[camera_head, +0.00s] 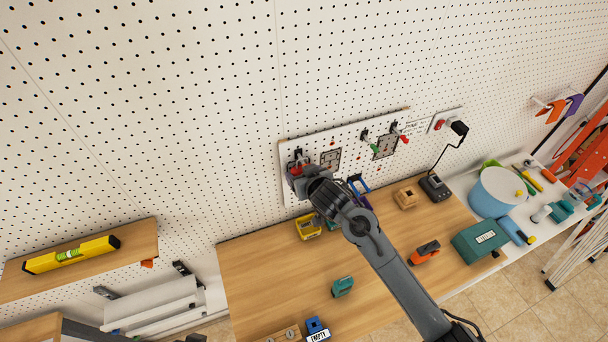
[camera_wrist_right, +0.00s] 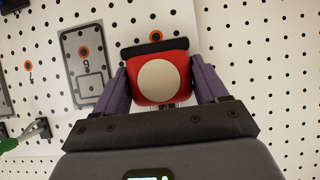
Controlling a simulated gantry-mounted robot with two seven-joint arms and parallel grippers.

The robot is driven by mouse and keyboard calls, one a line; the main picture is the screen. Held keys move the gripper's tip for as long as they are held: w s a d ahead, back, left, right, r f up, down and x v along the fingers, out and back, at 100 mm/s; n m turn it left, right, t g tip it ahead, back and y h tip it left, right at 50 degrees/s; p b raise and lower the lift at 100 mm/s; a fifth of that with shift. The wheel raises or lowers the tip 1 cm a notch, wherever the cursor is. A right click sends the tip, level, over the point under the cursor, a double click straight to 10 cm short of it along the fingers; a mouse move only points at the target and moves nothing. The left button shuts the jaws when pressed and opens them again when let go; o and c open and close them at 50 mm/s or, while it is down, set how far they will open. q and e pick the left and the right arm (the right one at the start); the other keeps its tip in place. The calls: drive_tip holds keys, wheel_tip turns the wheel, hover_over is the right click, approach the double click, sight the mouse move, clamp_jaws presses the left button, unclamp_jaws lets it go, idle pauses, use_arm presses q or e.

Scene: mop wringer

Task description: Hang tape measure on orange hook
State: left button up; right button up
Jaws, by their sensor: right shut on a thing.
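The red tape measure (camera_wrist_right: 163,80) with a pale round label and a black strip on top is between the purple fingers of my right gripper (camera_wrist_right: 162,88). The gripper is shut on it. In the head view my right gripper (camera_head: 300,172) is at the left end of the white tool board (camera_head: 352,140), covering most of the tape measure. In the wrist view an orange ring with a dark centre (camera_wrist_right: 155,38) shows on the board just above the tape measure. I cannot tell the gap between them. My left gripper is not in view.
A grey outlined panel (camera_wrist_right: 82,65) with another orange ring is beside the tape measure. Green- and red-handled tools (camera_head: 370,145) hang further right on the board. The wooden bench (camera_head: 270,275) below holds a yellow bin (camera_head: 308,227) and several small tools. A level lies on the left shelf (camera_head: 130,245).

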drive_tip(key=o, duration=1.1)
drive_tip(key=shift+d+f, duration=0.1)
drive_tip(key=shift+f, duration=0.15)
